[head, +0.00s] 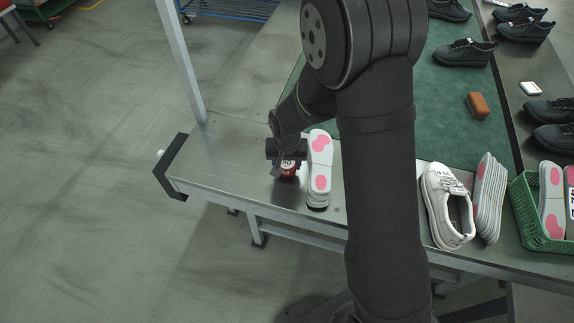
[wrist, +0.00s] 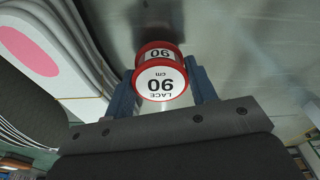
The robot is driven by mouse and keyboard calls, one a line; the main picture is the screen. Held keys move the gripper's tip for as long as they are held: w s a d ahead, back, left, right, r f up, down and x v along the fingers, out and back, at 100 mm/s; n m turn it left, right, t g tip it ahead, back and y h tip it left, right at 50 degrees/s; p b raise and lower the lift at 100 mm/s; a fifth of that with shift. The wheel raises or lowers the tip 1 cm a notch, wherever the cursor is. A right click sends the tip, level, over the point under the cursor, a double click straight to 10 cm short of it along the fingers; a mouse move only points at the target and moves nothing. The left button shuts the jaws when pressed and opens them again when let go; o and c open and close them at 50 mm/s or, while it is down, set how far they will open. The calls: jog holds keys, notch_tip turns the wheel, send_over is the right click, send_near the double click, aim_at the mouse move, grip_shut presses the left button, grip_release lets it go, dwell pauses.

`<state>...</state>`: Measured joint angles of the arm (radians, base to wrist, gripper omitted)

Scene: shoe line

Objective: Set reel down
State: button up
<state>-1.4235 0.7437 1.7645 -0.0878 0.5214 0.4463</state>
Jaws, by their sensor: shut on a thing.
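The reel (wrist: 160,82) has red rims and a white label reading "LACE 90 cm". In the wrist view my gripper (wrist: 162,90) has its two blue fingers shut on it, one on each side. In the head view my gripper (head: 287,165) is low at the left part of the metal bench (head: 225,160), and the reel (head: 288,170) shows just below it. The reel is close to the bench top; I cannot tell whether it touches. Part of it is hidden by the gripper in the head view.
A stack of white insoles with pink patches (head: 320,165) stands just right of my gripper. Farther right are a white shoe (head: 447,205), another insole stack (head: 488,198) and a green basket (head: 528,213). The bench left of the gripper is clear to its black-edged end (head: 172,170).

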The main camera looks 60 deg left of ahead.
aim_at(287, 167)
jog(key=shift+f, duration=0.85)
jog(key=o, duration=1)
jog(key=shift+f, duration=0.15)
jog(key=shift+c, duration=0.2)
jog(key=shift+o, duration=0.5)
notch_tip(287, 167, up, 12)
jog(key=d, duration=0.1)
jog(key=shift+s+d, duration=0.15)
jog(key=shift+s, duration=0.2)
